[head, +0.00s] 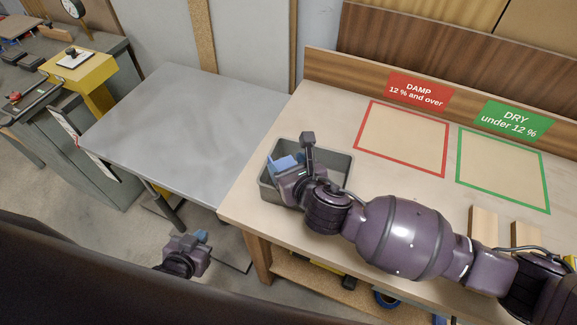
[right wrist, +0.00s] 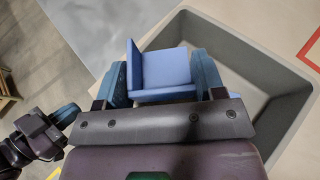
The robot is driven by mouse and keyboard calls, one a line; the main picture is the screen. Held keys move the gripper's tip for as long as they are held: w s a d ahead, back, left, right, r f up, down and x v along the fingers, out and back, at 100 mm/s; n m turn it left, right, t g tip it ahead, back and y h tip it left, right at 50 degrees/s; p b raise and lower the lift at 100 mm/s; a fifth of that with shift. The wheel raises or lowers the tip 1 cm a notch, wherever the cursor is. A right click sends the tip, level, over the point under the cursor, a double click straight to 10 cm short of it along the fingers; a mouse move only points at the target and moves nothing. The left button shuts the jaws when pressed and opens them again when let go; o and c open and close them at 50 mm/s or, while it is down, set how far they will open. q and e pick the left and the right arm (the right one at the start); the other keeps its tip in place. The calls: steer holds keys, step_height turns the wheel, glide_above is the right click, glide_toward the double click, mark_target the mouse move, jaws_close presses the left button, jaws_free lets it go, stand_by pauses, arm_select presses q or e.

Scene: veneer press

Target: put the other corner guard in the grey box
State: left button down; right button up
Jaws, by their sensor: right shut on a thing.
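The blue corner guard (right wrist: 160,72), an L-shaped piece, sits between the two teal fingers of my right gripper (right wrist: 164,82), which is shut on it. In the head view the blue guard (head: 285,163) shows at the left part of the grey box (head: 341,166). The guard appears to be over or within the box opening; its exact height is unclear. The box's rim (right wrist: 245,45) and a bare part of its floor show in the right wrist view; my gripper hides the rest. My left gripper (head: 201,238) is low, left of the bench; its finger gap is unclear.
The wooden bench (head: 300,112) carries a red DAMP outline (head: 402,138) and a green DRY outline (head: 503,170). Wooden pieces (head: 484,226) lie at its right, beside my right arm. A clear grey table (head: 190,120) stands left of the bench.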

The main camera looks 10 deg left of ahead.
steer(key=shift+f, duration=0.35)
steer(key=shift+f, duration=0.5)
steer(key=o, duration=0.9)
steer(key=shift+r, duration=0.1)
steer(key=shift+r, duration=0.45)
steer(key=v, duration=1.2)
steer(key=shift+f+b, duration=0.1)
steer(key=shift+b, duration=0.3)
